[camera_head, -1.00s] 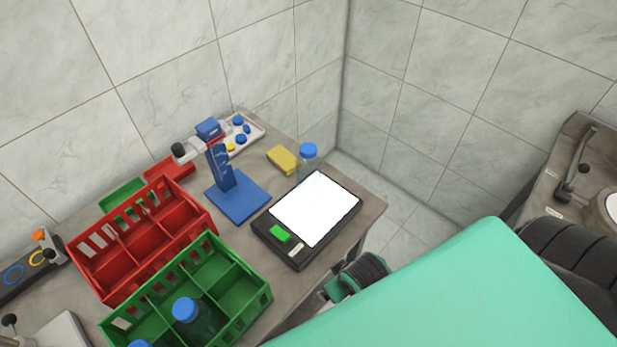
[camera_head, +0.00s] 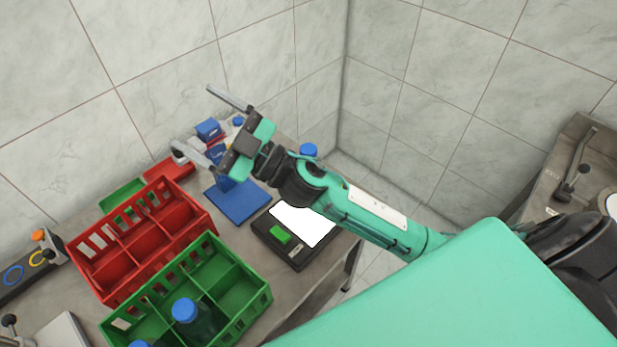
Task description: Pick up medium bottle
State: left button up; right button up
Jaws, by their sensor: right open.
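Two bottles with blue caps stand in the green crate: one (camera_head: 186,312) in a front compartment, another (camera_head: 140,344) cut off by the bottom edge. A third bottle's blue cap (camera_head: 308,150) shows behind my right arm at the back right of the table; its body is hidden. I cannot tell from the view which is the medium one. My right gripper (camera_head: 192,118) is open and empty, its fingers spread wide above the blue stand at the back of the table. It is apart from all the bottles. My left gripper is not in view.
A red crate (camera_head: 107,256) stands behind the green crate (camera_head: 262,297); its compartments look empty. A blue stand (camera_head: 240,204) and a black device with a white panel (camera_head: 307,228) and green button lie to the right. Tiled walls close off the back.

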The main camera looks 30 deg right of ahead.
jog(key=s+a+r+n+g+y, duration=0.1)
jog(key=s+a+n+g+y, duration=0.1)
jog(key=a+n+g+y, duration=0.45)
jog(key=n+g+h, duration=0.4)
jog(key=g+h, duration=0.7)
jog(key=h, duration=1.2)
send_over(308, 148)
notch_tip(308, 148, down, 10)
jog(key=shift+t, duration=0.25)
notch_tip(308, 148, down, 8)
jog(key=p, duration=0.2)
jog(key=shift+p, duration=0.3)
jog(key=shift+f+p, duration=0.45)
jog(key=shift+p, duration=0.05)
notch_tip(308, 148, down, 4)
jog(key=shift+s+p, duration=0.1)
jog(key=shift+p, duration=0.95)
jog(key=shift+f, duration=0.25)
jog(key=c, duration=1.7)
grip_shut()
